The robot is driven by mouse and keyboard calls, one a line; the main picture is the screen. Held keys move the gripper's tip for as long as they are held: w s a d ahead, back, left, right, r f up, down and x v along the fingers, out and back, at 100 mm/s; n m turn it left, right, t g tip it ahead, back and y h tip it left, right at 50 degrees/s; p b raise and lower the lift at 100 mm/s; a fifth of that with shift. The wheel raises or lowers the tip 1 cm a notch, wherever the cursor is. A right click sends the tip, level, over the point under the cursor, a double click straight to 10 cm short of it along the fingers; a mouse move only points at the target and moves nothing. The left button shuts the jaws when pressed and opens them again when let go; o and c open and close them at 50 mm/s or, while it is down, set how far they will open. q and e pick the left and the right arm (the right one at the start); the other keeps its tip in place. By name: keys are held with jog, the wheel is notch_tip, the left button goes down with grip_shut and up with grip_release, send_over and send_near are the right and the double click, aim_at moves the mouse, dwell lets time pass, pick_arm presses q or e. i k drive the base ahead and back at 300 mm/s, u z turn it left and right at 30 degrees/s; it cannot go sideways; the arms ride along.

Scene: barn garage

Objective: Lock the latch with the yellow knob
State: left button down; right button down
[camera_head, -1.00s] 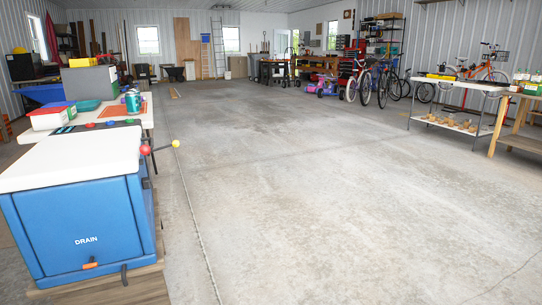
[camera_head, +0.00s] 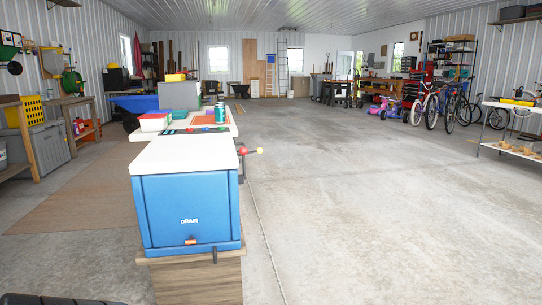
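A blue cooler (camera_head: 190,208) with a white lid (camera_head: 185,153) and the word DRAIN on its end stands left of the middle. A small yellow knob (camera_head: 259,150) sticks out to the right at lid height. A red knob (camera_head: 243,151) is just left of it, nearer the cooler's side. Dark latch parts on that side are seen nearly edge-on, so I cannot tell how the latch stands. Neither of my grippers is in view.
The cooler rests on a wooden base (camera_head: 203,278). Behind it is a white worktop with a teal can (camera_head: 220,113) and a red-and-white box (camera_head: 155,122). Open concrete floor (camera_head: 370,200) lies to the right. A grey bin (camera_head: 45,146) and wooden benches stand at the left.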

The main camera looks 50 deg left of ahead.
aim_at(260, 150)
jog(key=i, duration=1.8)
jog(key=u, duration=1.2)
jog(key=i, duration=1.5)
jog(key=u, duration=1)
